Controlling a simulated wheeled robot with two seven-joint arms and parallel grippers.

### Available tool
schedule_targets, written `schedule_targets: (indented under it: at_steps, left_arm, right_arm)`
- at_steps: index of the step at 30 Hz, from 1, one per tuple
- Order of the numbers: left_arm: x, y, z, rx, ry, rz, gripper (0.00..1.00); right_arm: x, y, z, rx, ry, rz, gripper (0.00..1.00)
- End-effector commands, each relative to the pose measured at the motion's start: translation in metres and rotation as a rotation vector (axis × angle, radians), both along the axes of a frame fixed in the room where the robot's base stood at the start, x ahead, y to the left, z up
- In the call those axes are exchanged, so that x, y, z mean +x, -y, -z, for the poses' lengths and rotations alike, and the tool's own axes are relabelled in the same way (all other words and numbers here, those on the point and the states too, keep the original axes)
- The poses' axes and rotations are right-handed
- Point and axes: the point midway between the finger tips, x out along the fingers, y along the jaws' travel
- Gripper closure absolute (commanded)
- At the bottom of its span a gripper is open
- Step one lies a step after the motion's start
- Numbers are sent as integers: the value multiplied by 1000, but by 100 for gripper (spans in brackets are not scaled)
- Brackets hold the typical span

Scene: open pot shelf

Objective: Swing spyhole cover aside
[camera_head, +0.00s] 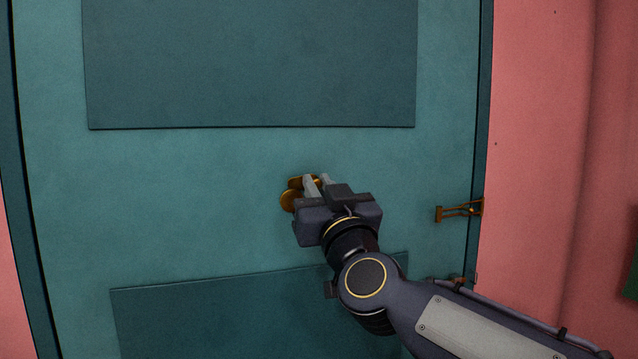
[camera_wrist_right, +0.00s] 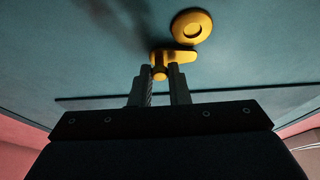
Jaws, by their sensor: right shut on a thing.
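The spyhole (camera_head: 288,201) is a round brass disc on the teal door, and it also shows in the right wrist view (camera_wrist_right: 187,20), with a ring at its middle. The brass cover (camera_wrist_right: 180,56) is a small rounded tab beside the disc, which leaves the disc's face in sight; whether they overlap at the edge I cannot tell. In the head view the cover (camera_head: 296,183) shows just above the disc. My right gripper (camera_wrist_right: 160,76) is shut on the cover's small knob (camera_wrist_right: 159,72), and its fingers (camera_head: 318,181) partly hide the cover in the head view. My left gripper is not in view.
The teal door (camera_head: 200,200) has raised panels above (camera_head: 250,65) and below (camera_head: 210,315) the spyhole. A brass latch (camera_head: 460,211) sits at the door's right edge. Pink wall (camera_head: 535,130) lies beyond the frame. The door face left of the spyhole is clear.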

Motion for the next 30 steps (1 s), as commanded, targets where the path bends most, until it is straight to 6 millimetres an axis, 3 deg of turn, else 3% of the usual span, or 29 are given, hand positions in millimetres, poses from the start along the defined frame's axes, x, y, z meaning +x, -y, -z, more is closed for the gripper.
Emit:
schedule_targets:
  at_steps: [6,7,11,22,30]
  left_arm:
    - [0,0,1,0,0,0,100]
    - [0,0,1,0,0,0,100]
    - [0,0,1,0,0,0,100]
    - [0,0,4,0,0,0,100]
    - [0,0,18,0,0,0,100]
  right_arm:
    - [-1,0,-1,0,3,2,100]
    - [-1,0,-1,0,3,1,81]
    - [-1,0,-1,1,3,1,64]
    - [-6,2,2,3,3,0,63]
    - [-45,15,20,4,4,0,63]
